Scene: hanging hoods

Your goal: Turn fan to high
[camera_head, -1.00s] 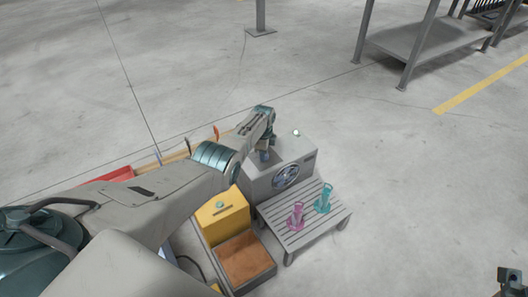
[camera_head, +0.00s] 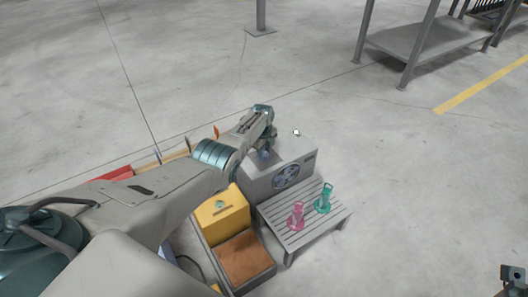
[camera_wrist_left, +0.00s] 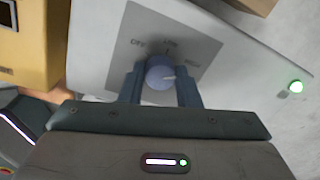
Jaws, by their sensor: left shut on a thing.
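The fan unit is a grey box (camera_head: 262,183) with a round fan grille (camera_head: 287,176) on its front, in the middle of the head view. In the left wrist view its top carries a grey dial plate (camera_wrist_left: 190,45) marked OFF, LOW and HIGH. The blue-grey round knob (camera_wrist_left: 160,70) has a white mark pointing right, toward the HIGH side. My left gripper (camera_head: 264,155) is above the box, its fingers on either side of the knob and shut on it. My right gripper (camera_head: 513,275) shows only partly at the lower right corner, away from the fan.
A slatted stand (camera_head: 318,223) in front holds a pink object (camera_head: 297,216) and a teal one (camera_head: 323,199). A yellow box (camera_head: 222,214) and a brown-topped bin (camera_head: 245,258) are left of the stand.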

